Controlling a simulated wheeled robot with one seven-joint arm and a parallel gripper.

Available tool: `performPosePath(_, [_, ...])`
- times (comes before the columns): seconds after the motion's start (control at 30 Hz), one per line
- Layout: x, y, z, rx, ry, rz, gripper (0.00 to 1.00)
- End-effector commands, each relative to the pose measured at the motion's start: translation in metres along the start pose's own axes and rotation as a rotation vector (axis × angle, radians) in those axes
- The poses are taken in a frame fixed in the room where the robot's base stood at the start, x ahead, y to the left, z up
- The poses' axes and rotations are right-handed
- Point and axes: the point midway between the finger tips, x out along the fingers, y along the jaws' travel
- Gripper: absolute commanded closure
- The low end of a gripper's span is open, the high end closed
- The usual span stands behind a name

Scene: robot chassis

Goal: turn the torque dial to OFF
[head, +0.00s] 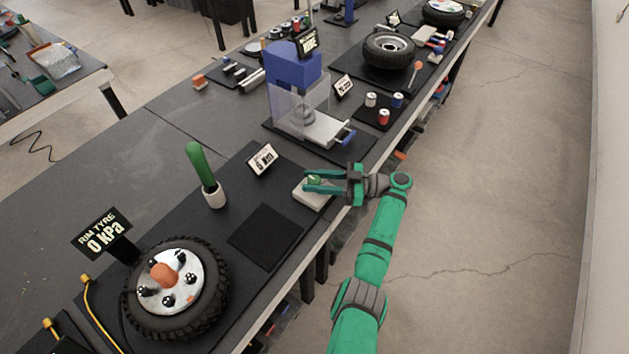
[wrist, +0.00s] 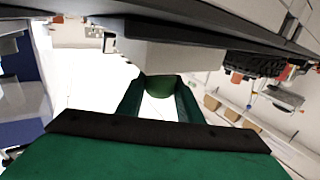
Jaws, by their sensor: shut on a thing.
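The torque dial (head: 314,180) is a small green knob on top of a pale box (head: 310,197) at the bench's front edge. My gripper (head: 311,181) reaches in from the right, with a green finger on each side of the knob, shut on it. In the wrist view the knob (wrist: 162,88) shows between the fingertips, close under the pale box.
A green-handled tool (head: 200,165) stands in a white holder left of the sign. A wheel with a tyre (head: 200,290) lies at front left beside a "0 kPa" sign (head: 103,232). A blue press (head: 297,85) stands behind the dial box. A dark square mat (head: 265,238) is bare.

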Motion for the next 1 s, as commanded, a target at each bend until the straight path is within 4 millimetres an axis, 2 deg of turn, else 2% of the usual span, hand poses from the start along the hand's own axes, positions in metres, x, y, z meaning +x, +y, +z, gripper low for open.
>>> performPosePath(0.77, [-0.0001,-0.0008,0.0029,0.005,-0.003,-0.068,0.9])
performPosePath(0.8, [0.0,-0.0009,0.003,0.005,-0.003,-0.068,0.58])
performPosePath(0.83, [0.0,-0.0008,0.0029,0.005,-0.003,-0.068,0.51])
performPosePath(1.0, [0.0001,-0.0004,0.0018,0.003,-0.002,-0.068,0.49])
